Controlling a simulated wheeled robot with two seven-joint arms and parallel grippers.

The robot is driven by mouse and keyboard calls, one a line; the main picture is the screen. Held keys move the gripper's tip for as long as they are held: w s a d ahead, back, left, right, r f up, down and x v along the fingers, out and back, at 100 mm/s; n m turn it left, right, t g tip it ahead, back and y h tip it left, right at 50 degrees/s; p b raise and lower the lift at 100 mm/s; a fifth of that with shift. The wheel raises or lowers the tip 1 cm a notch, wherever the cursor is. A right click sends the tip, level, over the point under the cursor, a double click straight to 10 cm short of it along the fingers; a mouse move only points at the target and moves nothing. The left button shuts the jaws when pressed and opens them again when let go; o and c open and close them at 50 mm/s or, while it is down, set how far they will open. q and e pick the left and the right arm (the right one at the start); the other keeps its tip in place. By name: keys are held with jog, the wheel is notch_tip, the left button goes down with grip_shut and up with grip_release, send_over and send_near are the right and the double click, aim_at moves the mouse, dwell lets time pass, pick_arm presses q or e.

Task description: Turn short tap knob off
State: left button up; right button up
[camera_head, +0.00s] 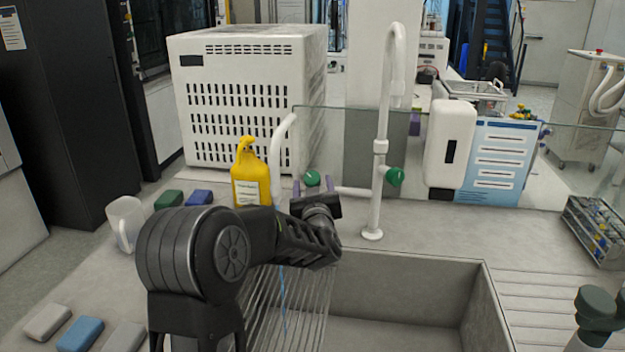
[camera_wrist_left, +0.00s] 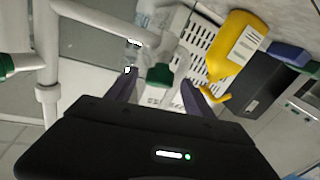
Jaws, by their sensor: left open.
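The short tap (camera_head: 277,150) is a white curved spout at the back edge of the sink, partly hidden by my left arm. Its green knob (camera_head: 312,178) shows just above my left gripper (camera_head: 313,187). In the left wrist view the green knob (camera_wrist_left: 160,74) sits between the two dark purple fingers of the left gripper (camera_wrist_left: 158,90). The fingers are open, one on each side of the knob. I cannot tell whether they touch it. A thin blue streak (camera_head: 283,300), perhaps water, shows in the sink. My right gripper is not in view.
A tall white tap (camera_head: 376,190) with another green knob (camera_head: 394,177) stands close to the right. A yellow bottle (camera_head: 250,178) stands left of the short tap. A glass panel (camera_head: 455,150) runs behind. The sink (camera_head: 420,262) is in front.

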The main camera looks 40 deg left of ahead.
pick_arm(q)
jog(key=shift+x, duration=1.45)
jog(key=shift+c, duration=0.5)
grip_shut()
